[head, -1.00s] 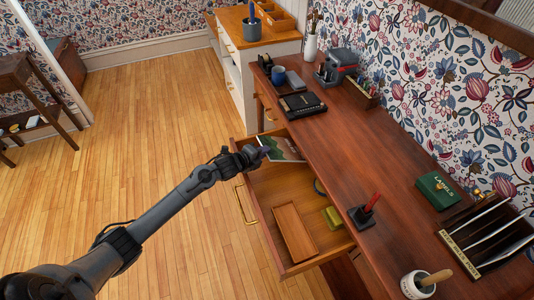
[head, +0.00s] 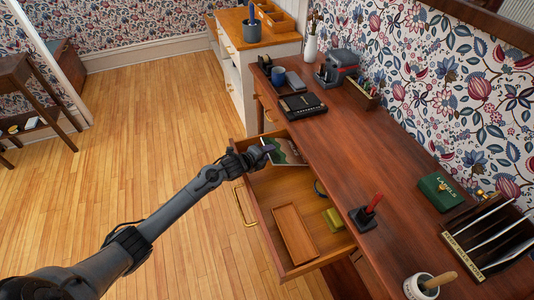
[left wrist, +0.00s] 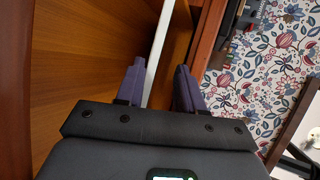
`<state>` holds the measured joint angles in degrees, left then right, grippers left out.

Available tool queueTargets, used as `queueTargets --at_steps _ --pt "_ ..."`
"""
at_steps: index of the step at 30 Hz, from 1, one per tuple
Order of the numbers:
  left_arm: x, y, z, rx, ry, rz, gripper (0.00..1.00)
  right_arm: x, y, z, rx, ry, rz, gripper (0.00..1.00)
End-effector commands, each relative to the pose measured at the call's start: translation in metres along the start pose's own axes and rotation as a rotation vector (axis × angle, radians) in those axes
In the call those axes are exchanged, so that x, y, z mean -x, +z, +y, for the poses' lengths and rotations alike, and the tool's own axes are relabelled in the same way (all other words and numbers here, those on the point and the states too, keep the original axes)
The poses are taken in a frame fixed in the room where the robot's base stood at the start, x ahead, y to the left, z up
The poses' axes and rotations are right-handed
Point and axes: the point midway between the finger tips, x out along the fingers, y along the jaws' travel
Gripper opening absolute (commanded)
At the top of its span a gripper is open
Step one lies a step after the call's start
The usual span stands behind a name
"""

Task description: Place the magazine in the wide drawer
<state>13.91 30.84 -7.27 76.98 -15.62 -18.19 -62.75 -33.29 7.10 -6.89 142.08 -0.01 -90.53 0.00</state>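The magazine (head: 287,152), with a green and dark cover, is at the far end of the open wide drawer (head: 272,212), partly hidden by my left gripper and the desk edge. My left gripper (head: 266,151) is over the drawer's far end, beside the magazine. In the left wrist view the two fingers (left wrist: 160,75) stand apart, with a pale strip, probably the magazine's edge (left wrist: 157,52), between them and a gap visible on each side. Whether the magazine rests fully on the drawer bottom I cannot tell. My right gripper is not in view.
The drawer also holds a wooden tray (head: 295,233), a yellow-green block (head: 333,218) and a partly hidden round item. On the desk (head: 345,150) stand a red-handled stamp (head: 366,213), a green box (head: 440,191) and a letter rack (head: 490,235). Floor left of the drawer is clear.

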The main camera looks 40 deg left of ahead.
Motion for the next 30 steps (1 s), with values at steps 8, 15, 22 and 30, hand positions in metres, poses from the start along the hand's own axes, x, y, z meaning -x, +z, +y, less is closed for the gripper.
queueTargets --at_steps 8,15,22,30 --pt "0.002 0.000 -0.005 0.000 -0.002 0.000 0.37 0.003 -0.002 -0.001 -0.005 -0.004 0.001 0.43" --pt "0.029 0.001 -0.005 -0.003 0.000 0.000 0.37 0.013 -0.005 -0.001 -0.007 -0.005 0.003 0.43" --pt "0.071 0.000 -0.005 -0.003 0.002 0.001 0.37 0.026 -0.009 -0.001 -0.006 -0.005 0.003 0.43" --pt "0.108 0.001 -0.004 -0.001 0.000 0.000 0.37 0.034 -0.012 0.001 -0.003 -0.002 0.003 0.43"
